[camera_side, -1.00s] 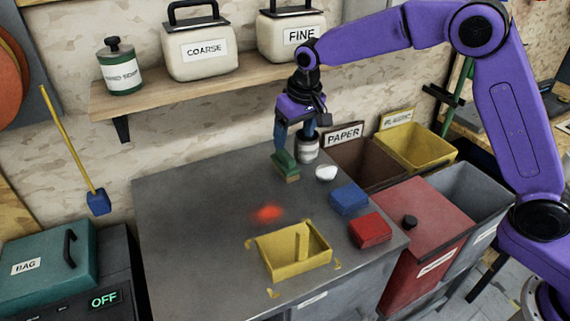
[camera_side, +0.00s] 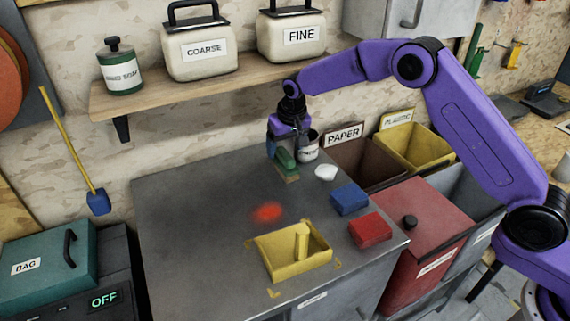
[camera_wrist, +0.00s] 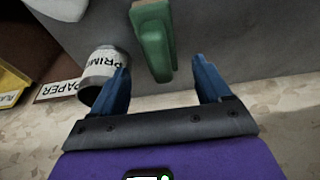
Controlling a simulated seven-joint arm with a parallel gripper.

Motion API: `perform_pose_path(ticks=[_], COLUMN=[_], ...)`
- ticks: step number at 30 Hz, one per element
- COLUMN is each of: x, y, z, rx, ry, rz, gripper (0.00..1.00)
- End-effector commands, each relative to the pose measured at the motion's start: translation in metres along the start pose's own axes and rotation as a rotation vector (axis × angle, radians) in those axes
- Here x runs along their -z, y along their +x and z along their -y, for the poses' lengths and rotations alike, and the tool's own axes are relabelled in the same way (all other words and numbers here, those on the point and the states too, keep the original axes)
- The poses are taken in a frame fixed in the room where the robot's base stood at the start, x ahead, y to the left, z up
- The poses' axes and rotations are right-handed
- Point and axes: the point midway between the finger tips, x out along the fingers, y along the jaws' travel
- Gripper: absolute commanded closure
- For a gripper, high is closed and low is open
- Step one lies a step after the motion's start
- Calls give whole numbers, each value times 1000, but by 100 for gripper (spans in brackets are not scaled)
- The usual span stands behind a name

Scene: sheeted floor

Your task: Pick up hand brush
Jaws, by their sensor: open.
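The hand brush (camera_side: 286,163) has a green body and handle with a tan bristle edge. It stands at the back of the grey worktop (camera_side: 200,210), and its green handle (camera_wrist: 154,42) also shows in the wrist view. My gripper (camera_side: 286,150) is lowered at the brush, with its blue fingers open. In the wrist view, the gripper (camera_wrist: 161,70) has the end of the green handle between its fingertips, with gaps on both sides.
A can labelled PRIM... (camera_wrist: 102,68) stands close beside the left finger. A white lump (camera_side: 326,172), a blue block (camera_side: 349,198) and a red block (camera_side: 370,230) lie to the right. A yellow tray (camera_side: 290,270) is at the front. The worktop's left side is clear.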

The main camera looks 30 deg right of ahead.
Motion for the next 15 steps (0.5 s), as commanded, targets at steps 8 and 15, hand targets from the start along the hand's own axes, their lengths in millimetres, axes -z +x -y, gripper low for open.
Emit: perform_pose_path(ticks=[8, 15], x=[-8, -8], y=[31, 52], z=[0, 0], rx=[-1, 0], ry=[0, 0], rz=[3, 0], gripper=[23, 23])
